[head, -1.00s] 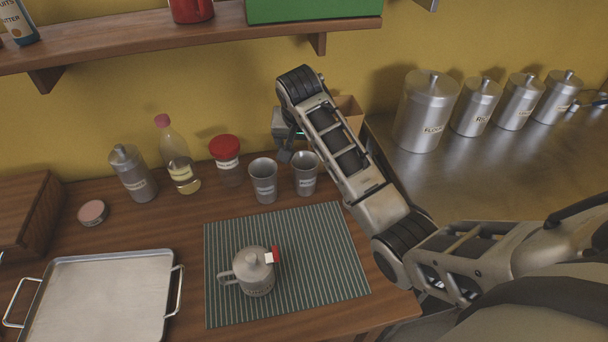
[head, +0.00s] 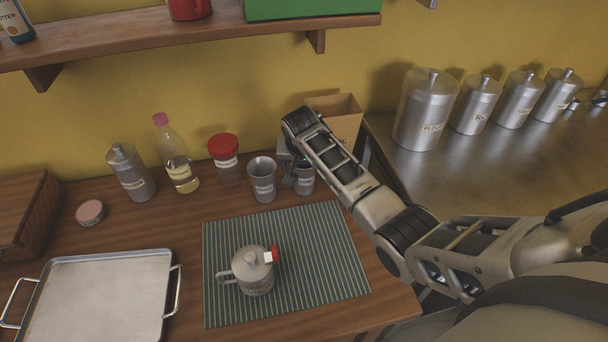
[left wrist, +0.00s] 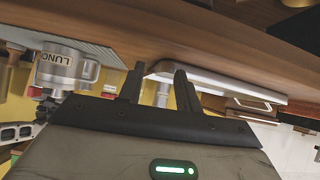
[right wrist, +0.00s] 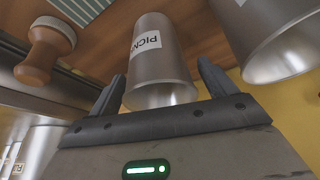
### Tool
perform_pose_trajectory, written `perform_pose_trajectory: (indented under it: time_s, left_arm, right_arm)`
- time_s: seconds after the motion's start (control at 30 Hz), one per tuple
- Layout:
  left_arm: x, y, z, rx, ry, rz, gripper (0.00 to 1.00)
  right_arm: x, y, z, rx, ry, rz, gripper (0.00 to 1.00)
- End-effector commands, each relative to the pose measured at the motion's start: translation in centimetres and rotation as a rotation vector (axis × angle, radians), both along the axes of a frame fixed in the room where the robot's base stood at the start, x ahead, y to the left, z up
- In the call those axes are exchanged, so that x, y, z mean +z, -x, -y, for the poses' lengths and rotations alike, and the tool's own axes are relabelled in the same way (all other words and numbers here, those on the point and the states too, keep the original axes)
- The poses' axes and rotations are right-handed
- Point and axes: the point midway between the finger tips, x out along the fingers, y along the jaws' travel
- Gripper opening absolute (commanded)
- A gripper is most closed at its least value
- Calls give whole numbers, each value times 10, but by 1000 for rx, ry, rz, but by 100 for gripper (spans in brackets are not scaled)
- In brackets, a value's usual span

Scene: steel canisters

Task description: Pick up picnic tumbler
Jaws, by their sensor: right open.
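The picnic tumbler (head: 304,182), a plain steel cup with a white label, stands on the wooden counter behind the striped mat. My right gripper (head: 289,178) is at it, partly covering it in the head view. In the right wrist view, the tumbler (right wrist: 158,65), its label reading "PICN", shows between the fingertips of my open right gripper (right wrist: 165,88). I cannot tell whether the fingers touch it. A similar tumbler (head: 263,182) stands just left of it. My left gripper (left wrist: 160,85) shows only in the left wrist view, fingers apart and empty.
A lidded steel mug (head: 253,272) stands on the striped mat (head: 320,270). A red-lidded jar (head: 225,160), bottle (head: 178,165) and flask (head: 132,175) stand left of the tumblers. A cardboard box (head: 340,118) is behind; a wooden knobbed object (right wrist: 45,55) is near the picnic tumbler.

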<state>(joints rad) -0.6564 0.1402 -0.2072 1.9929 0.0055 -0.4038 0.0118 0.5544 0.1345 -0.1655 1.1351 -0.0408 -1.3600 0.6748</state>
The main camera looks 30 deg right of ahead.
Motion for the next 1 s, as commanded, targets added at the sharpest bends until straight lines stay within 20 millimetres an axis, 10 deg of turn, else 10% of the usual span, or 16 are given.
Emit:
perform_pose_trajectory:
  time_s: [0.07,0.27,0.67,1.0]
  left_arm:
    - [1,0,0,0,0,1,34]
    - [1,0,0,-1,1,2,34]
    - [1,0,0,-1,-1,1,34]
    - [3,0,0,-1,-1,-1,34]
  right_arm:
    - [1,0,0,0,1,1,84]
    - [1,0,0,0,1,1,34]
    - [6,-1,0,0,0,5,34]
    - [55,12,-13,3,-1,6,34]
